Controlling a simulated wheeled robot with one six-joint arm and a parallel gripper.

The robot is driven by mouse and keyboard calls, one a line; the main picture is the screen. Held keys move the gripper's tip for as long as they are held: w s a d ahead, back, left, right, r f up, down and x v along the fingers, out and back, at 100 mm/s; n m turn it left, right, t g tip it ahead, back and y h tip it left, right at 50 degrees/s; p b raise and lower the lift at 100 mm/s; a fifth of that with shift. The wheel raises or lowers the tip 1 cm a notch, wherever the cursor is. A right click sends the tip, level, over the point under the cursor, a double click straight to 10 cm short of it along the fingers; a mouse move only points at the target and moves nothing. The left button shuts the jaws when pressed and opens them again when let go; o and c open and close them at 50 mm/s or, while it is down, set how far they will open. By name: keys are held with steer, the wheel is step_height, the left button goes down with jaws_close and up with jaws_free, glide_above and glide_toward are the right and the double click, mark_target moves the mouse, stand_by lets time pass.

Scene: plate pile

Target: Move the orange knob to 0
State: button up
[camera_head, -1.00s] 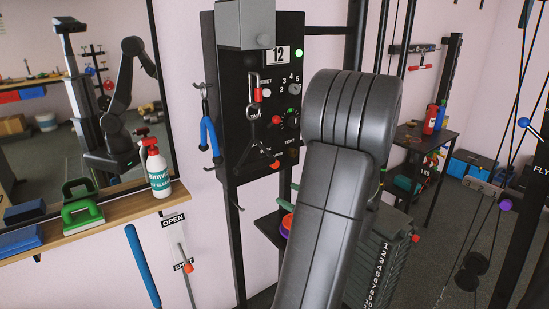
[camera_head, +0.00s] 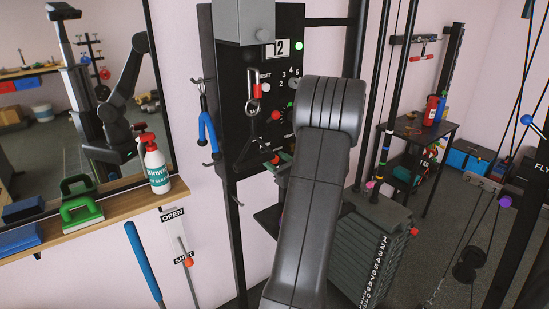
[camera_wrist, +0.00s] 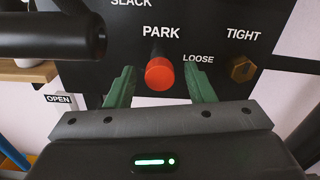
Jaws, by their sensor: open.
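An orange-red knob (camera_wrist: 159,72) sticks out from the black panel under the word PARK in the wrist view. It shows small in the head view (camera_head: 275,160), low on the panel (camera_head: 237,120) beside my arm. My gripper (camera_wrist: 159,82) is open, its two green fingers on either side of the knob; I cannot tell whether they touch it. In the head view my arm hides most of the gripper. Another orange knob (camera_head: 188,262) sits on the slider below OPEN, and one (camera_head: 414,231) on the numbered weight stack (camera_head: 386,250). No 0 is readable near the PARK knob.
A brass hex knob (camera_wrist: 242,68) lies right of the fingers between LOOSE and TIGHT. A dark bar (camera_wrist: 50,36) crosses the wrist view's upper left. A blue-handled strap (camera_head: 208,130) hangs left of the panel. A shelf (camera_head: 110,215) holds a spray bottle (camera_head: 156,168).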

steer(key=shift+w+a, duration=0.35)
steer(key=shift+w, duration=0.15)
jaws_close()
steer(key=shift+b+v, duration=0.7)
steer(key=shift+v, duration=0.6)
jaws_free()
